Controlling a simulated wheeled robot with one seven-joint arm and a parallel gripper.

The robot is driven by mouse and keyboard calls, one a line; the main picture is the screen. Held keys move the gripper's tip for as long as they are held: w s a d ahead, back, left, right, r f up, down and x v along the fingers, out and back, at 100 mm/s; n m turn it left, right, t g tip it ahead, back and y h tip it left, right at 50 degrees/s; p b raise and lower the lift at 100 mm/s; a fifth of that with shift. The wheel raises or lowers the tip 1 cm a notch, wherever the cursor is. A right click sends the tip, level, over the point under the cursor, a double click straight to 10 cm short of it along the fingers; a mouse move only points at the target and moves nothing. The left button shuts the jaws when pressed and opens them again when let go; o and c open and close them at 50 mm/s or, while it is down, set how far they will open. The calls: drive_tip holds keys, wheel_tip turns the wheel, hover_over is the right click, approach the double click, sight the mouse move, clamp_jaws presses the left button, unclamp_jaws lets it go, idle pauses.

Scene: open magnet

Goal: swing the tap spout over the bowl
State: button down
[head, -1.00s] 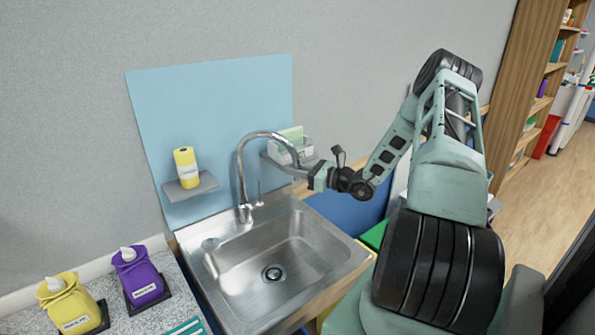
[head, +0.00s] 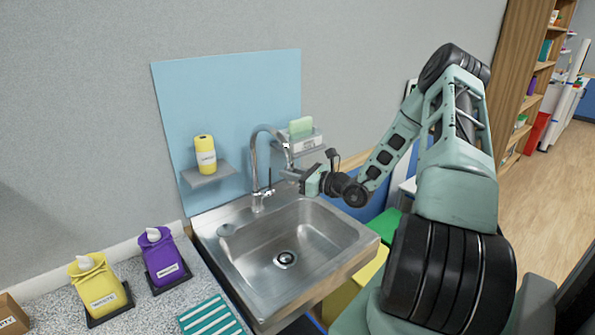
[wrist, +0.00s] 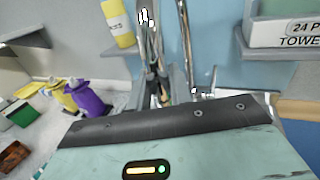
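The chrome tap spout (head: 265,130) rises from the back rim of the steel sink and arches over to the right, its end coming down at my gripper (head: 287,174). The sink bowl (head: 310,240), with a dark drain, lies in front of and below it. In the wrist view the spout (wrist: 151,40) runs down to the fingers (wrist: 158,88) of my gripper, which are at or touching it. The fingers are small and partly hidden behind the gripper body, so I cannot tell whether they are closed on the spout.
A yellow bottle (head: 205,155) stands on a wall shelf (head: 208,175) left of the tap. A white towel box (head: 306,141) sits on another shelf close behind my gripper. Yellow (head: 100,285) and purple (head: 163,257) bags stand on the counter at left. The space above the bowl is clear.

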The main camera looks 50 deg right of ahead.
drive_tip(key=shift+w+a, duration=0.1)
drive_tip(key=shift+a, duration=0.65)
drive_tip(key=c, duration=1.3)
unclamp_jaws()
drive_tip(key=b+v, duration=0.5)
drive_tip(key=v, duration=1.2)
drive_tip(key=shift+s+b, duration=0.2)
drive_tip(key=shift+b, duration=0.15)
